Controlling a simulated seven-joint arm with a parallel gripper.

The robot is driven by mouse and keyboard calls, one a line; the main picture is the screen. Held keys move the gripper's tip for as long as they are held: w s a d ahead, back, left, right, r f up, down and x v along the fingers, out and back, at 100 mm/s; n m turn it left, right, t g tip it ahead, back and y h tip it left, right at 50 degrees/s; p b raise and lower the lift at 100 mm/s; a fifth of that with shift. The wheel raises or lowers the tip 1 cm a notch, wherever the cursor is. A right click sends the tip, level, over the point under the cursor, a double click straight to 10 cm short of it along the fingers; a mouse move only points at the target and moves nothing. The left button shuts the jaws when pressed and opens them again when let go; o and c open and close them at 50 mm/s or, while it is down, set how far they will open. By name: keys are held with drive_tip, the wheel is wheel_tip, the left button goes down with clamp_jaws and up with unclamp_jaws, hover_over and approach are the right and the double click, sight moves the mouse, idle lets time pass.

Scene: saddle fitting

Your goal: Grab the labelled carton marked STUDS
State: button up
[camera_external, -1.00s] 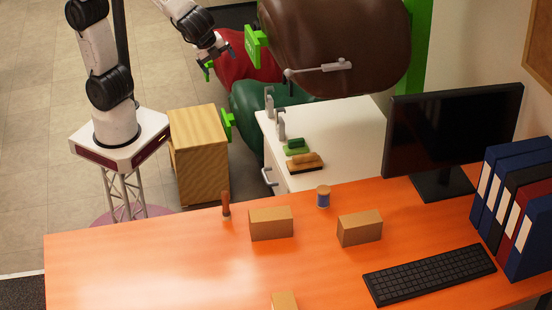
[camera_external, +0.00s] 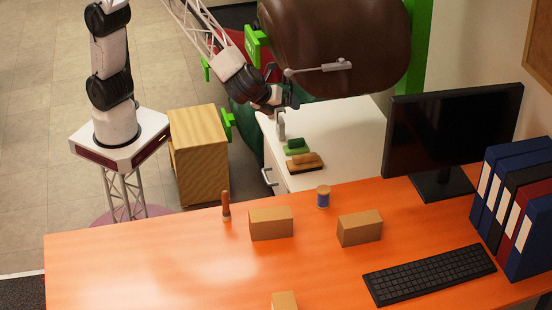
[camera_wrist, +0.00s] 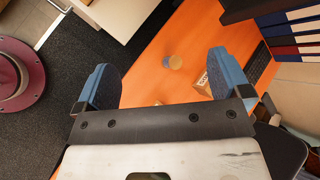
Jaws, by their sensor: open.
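Three brown cartons stand on the orange desk in the external view: one at middle left (camera_external: 271,224), one at right (camera_external: 360,229) and one cut off at the bottom edge (camera_external: 284,301). No marking is readable on them there, so I cannot tell which is STUDS. In the wrist view, a carton (camera_wrist: 203,83) with dark lettering is partly hidden behind the right finger; the word is unreadable. My gripper (camera_wrist: 161,63) is open and empty, its two blue fingers wide apart above the desk. In the external view my arm's end is above the white cabinet, well away from the cartons.
A spool (camera_external: 323,197) and an upright brown-handled tool (camera_external: 226,206) stand near the desk's far edge. A keyboard (camera_external: 430,273), monitor (camera_external: 452,135) and binders (camera_external: 515,205) fill the right. Brushes (camera_external: 305,162) lie on the white cabinet (camera_external: 345,130). The desk's left part is clear.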

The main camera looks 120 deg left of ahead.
drive_tip(key=w+d+f+m+t, duration=0.1)
drive_tip(key=w+d+f+m, duration=0.15)
drive_tip(key=w, duration=0.25)
drive_tip(key=w+d+f+m+y, duration=0.1)
drive_tip(key=w+d+f, duration=0.1)
drive_tip(key=w+f, duration=0.2)
drive_tip(key=w+d+f+m+t, duration=0.1)
drive_tip(key=w+d+f+m, duration=0.15)
drive_tip(key=w, duration=0.25)
drive_tip(key=m+t, duration=0.4)
drive_tip(key=m, duration=0.2)
approach(351, 221)
drive_tip(key=x, duration=0.3)
drive_tip(key=shift+r, duration=0.25)
drive_tip(key=shift+w, duration=0.1)
drive_tip(key=shift+x, duration=1.25)
drive_tip(key=shift+a+f, duration=0.1)
drive_tip(key=shift+f+x, duration=0.2)
drive_tip(key=shift+x, duration=2.3)
